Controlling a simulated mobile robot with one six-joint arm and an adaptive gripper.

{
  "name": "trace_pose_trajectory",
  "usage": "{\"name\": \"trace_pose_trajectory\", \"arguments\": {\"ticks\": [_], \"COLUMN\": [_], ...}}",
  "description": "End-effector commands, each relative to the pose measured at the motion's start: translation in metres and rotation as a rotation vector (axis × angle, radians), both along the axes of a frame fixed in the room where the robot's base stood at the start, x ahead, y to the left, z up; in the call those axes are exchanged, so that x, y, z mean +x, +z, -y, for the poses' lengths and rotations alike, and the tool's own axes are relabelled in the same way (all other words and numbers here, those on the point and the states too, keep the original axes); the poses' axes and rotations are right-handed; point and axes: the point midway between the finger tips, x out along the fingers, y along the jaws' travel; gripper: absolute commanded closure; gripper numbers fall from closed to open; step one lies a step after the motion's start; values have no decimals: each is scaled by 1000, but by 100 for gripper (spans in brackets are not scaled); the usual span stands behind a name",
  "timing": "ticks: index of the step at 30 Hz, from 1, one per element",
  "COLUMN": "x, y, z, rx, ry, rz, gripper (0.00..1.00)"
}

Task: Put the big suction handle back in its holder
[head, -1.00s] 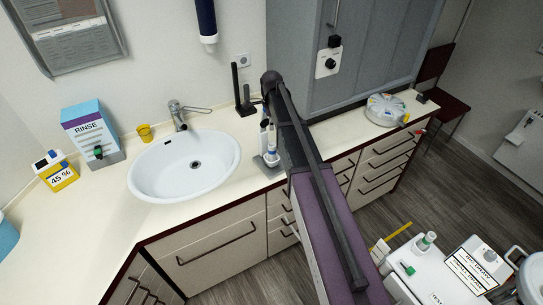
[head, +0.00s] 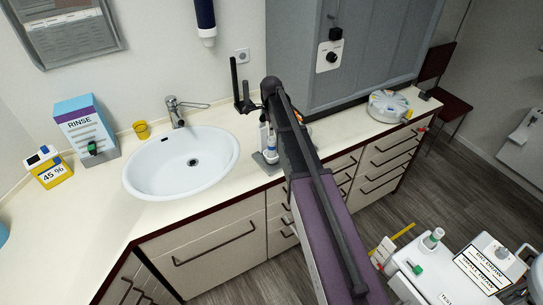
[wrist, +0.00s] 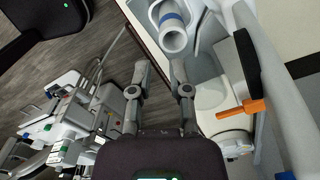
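A pale tube with a blue band, which looks like the big suction handle, stands in a grey stand near the counter's front edge. The tube shows in the head view (head: 270,153) and in the wrist view (wrist: 172,32), ahead of my fingertips and apart from them. My gripper (wrist: 160,68) is open with nothing between its fingers. In the head view my arm hides most of it. A white unit (head: 415,285) at lower right carries a lettered sign (head: 487,265); I cannot tell which part there is the holder.
The sink (head: 180,165) is left of the stand, with a tap (head: 175,112) behind it. A RINSE box (head: 85,130) and a yellow-white box (head: 50,168) stand further left. A round pale container (head: 388,105) sits right. An orange bar (wrist: 240,108) shows in the wrist view.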

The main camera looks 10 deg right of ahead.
Motion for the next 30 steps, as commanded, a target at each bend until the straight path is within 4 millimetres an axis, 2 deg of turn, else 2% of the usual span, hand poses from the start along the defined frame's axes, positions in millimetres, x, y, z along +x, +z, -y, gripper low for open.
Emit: {"name": "trace_pose_trajectory", "arguments": {"ticks": [1,10,30], "x": [0,0,0], "y": [-8,-27,-33], "z": [0,0,0], "rx": [0,0,0], "ry": [0,0,1], "rz": [0,0,0], "gripper": [76,76,76]}}
